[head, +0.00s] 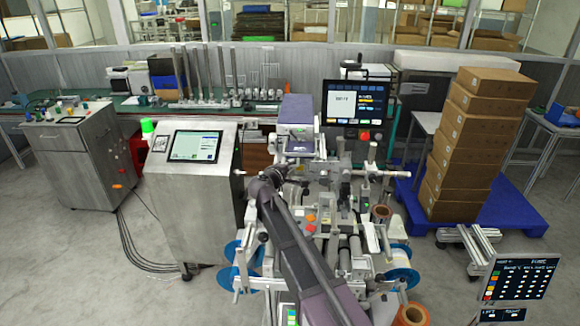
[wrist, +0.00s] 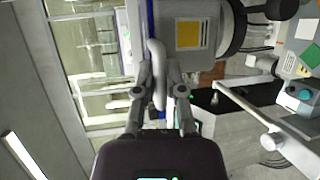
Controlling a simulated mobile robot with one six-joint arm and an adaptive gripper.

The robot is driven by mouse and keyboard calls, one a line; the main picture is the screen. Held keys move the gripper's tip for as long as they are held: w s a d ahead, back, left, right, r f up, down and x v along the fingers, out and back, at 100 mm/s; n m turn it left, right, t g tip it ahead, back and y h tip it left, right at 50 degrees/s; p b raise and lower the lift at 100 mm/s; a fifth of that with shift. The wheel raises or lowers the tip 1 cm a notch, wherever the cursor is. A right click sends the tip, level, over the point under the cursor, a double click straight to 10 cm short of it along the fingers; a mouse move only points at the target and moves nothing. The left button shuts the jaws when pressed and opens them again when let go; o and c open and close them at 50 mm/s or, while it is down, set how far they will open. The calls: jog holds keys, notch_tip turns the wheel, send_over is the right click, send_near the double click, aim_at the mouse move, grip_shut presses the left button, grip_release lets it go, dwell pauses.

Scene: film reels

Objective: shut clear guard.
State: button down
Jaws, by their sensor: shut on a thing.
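My gripper (wrist: 158,78) is shut on a pale grey curved handle (wrist: 156,52) in the wrist view, with one finger on each side of it. I take this handle to be the clear guard's; the see-through panel itself cannot be made out in either view. In the head view my arm reaches forward over the labelling machine (head: 310,205), and the wrist hides the handle and part of the machine behind it. A grey block with a yellow label (wrist: 190,36) sits just beyond the handle in the wrist view.
A steel cabinet with a screen (head: 195,190) stands close on the left. A monitor (head: 357,103) rises behind the machine. Blue reels (head: 402,278) flank its front. Stacked cartons (head: 470,150) stand on a blue pallet at right. Open floor lies at far left.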

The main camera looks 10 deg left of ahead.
notch_tip(320, 180, down, 13)
jog(key=b, duration=1.2)
jog(key=shift+b, duration=0.35)
jog(key=shift+s+d, duration=0.1)
jog(key=c, duration=0.7)
grip_release()
jog(key=shift+r, duration=0.2)
